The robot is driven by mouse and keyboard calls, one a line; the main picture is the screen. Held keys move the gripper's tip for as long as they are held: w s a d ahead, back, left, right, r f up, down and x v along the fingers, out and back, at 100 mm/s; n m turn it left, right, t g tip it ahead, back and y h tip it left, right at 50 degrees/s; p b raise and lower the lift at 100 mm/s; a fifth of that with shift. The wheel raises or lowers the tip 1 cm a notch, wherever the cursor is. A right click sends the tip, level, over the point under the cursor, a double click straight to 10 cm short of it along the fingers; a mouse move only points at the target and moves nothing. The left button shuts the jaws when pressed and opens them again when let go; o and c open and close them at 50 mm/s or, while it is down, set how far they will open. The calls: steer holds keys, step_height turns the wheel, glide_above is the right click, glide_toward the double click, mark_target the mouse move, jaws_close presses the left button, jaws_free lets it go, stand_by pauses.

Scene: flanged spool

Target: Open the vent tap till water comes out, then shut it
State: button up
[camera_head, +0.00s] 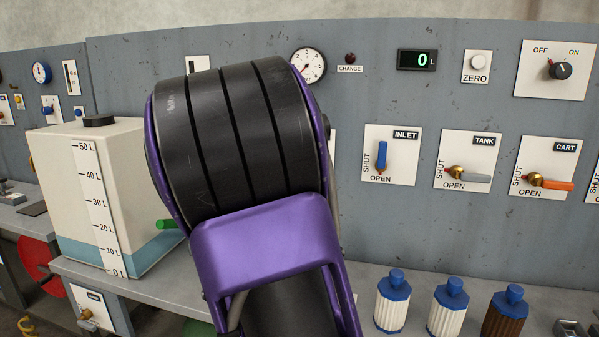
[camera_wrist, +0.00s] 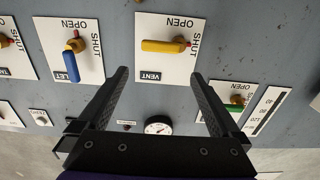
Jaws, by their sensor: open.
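The vent tap's yellow handle (camera_wrist: 165,46) is on a white plate marked VENT in the wrist view, which shows the panel upside down. The handle lies sideways, parallel to the word OPEN and square to the word SHUT, with its pivot at the right. My gripper (camera_wrist: 160,76) is open and empty. Its two fingers point at the panel on either side of the VENT label, and the handle shows beyond their tips, apart from them. In the head view my arm hides the vent tap and gripper. I see no water coming out in either view.
The blue inlet handle (camera_head: 382,155) stands upright beside the vent; the tank (camera_head: 478,177) and cart (camera_head: 556,184) handles lie sideways. The readout (camera_head: 416,60) shows 0 L. A white container (camera_head: 60,170) with a litre scale stands left. Several capped bottles (camera_head: 447,305) stand on the bench.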

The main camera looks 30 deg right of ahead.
steer(key=b+x, duration=0.1)
steer(key=x, duration=1)
steer(key=shift+w, duration=0.2)
steer(key=shift+d, duration=0.15)
steer(key=shift+c, duration=0.3)
jaws_close()
